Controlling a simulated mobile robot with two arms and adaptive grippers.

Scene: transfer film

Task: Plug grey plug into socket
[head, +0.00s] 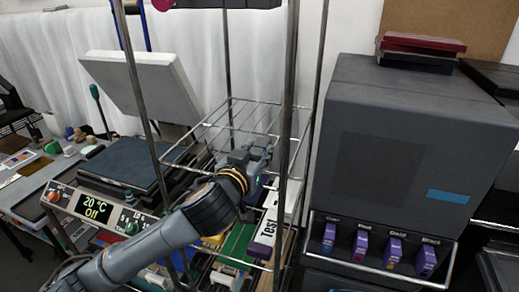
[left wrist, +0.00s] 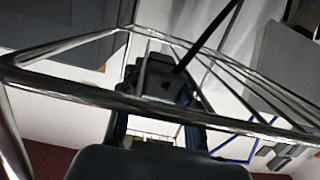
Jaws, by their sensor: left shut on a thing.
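My left gripper (head: 262,160) reaches in among the bars of the wire rack. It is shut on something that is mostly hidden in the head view. In the left wrist view a dark grey block (left wrist: 160,78) sits between the gripper's fingers (left wrist: 158,115); it looks like the grey plug, but its outline is unclear. A thin dark line runs up and right from it; I cannot tell whether it is a cable or a rod. I cannot make out the socket in either view. My right gripper is not in view.
The metal wire rack (head: 248,104) surrounds the gripper, its bars close to the wrist. A dark grey printer (head: 400,150) with purple cartridges stands right. A heat press (head: 125,165) reading "20 °C Off" stands left. A purple "Test" box (head: 264,238) is below.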

